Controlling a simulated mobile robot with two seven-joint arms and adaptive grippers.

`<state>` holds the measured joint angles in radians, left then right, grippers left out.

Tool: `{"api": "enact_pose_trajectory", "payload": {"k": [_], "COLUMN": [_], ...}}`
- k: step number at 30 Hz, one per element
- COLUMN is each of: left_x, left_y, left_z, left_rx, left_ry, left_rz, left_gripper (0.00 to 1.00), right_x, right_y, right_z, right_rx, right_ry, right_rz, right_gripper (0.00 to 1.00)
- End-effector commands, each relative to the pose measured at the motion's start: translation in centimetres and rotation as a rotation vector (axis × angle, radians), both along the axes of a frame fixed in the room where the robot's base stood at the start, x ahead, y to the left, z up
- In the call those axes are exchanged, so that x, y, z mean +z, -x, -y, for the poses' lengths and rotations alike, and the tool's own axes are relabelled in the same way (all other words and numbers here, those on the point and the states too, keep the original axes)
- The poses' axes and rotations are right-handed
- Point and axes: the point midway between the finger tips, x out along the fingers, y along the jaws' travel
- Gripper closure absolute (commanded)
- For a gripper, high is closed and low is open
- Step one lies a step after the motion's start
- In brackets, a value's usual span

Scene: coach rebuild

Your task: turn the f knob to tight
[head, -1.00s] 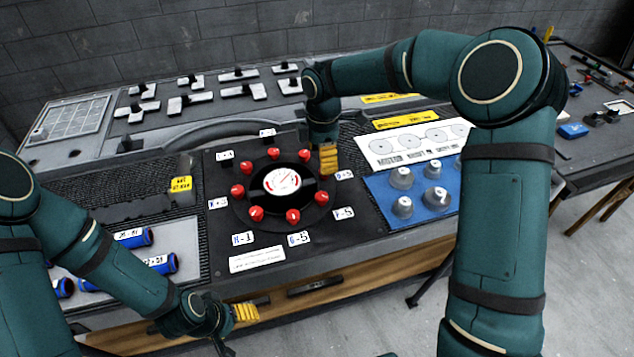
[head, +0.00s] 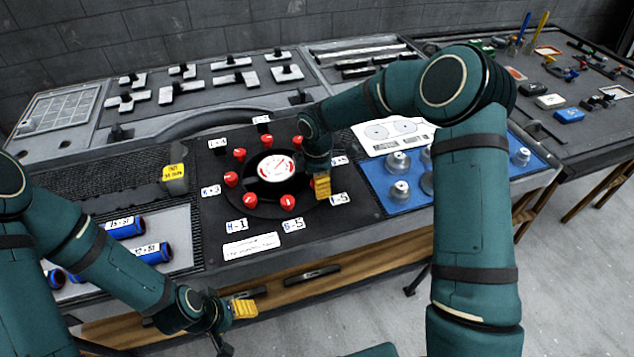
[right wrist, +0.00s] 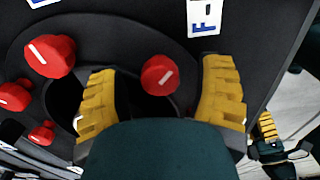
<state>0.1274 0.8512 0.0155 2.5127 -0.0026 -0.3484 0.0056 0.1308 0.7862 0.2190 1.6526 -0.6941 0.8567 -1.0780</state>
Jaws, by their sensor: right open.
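The f knob (right wrist: 160,75) is a red round knob with a white line, beside the card starting with F (right wrist: 203,18) in the right wrist view. In the head view my right gripper mostly hides it; its card (head: 341,199) shows just to the right. My right gripper (head: 322,187) is open. In the right wrist view its yellow fingers (right wrist: 157,82) stand wide apart, one on each side of the knob; I see no contact. My left gripper (head: 240,309) is low at the front of the bench, its jaw state unclear.
Other red knobs (head: 288,202) ring a white dial (head: 276,168) on the black panel. A blue board (head: 375,184) with grey knobs lies to the right. Blue cylinders (head: 152,253) lie on the left. A drawer handle (head: 312,275) is on the bench front.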

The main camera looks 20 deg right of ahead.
Motion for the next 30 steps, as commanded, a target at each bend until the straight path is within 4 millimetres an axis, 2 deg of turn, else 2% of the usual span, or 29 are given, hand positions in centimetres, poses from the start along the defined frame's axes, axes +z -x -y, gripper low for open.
{"api": "enact_pose_trajectory", "payload": {"k": [8, 9, 14, 15, 23, 30], "left_x": [-0.01, -0.01, -0.01, -0.01, -0.04, -0.19], "left_y": [-0.02, -0.02, -0.02, -0.02, -0.02, -0.04], "left_z": [0.00, 0.00, 0.00, 0.00, 0.00, -0.01], "left_rx": [0.000, 0.000, 0.000, 0.000, 0.000, 0.000], "left_ry": [0.000, 0.000, 0.000, 0.000, 0.000, 0.000], "left_rz": [0.000, 0.000, 0.001, 0.001, 0.001, 0.001], "left_gripper": [0.33, 0.33, 0.33, 0.33, 0.33, 0.33], "right_x": [-0.12, -0.11, -0.10, -0.10, -0.10, -0.11], "right_y": [-0.01, -0.01, -0.01, -0.01, -0.01, -0.03], "right_z": [0.01, 0.01, 0.01, 0.01, 0.00, -0.04], "right_rx": [-0.001, -0.001, -0.001, -0.001, -0.016, -0.113], "right_ry": [0.000, 0.000, 0.000, 0.000, 0.000, 0.000], "right_rz": [0.001, 0.001, 0.001, 0.001, 0.001, 0.001], "right_gripper": [0.33, 0.39, 0.95, 1.00, 1.00, 1.00]}}
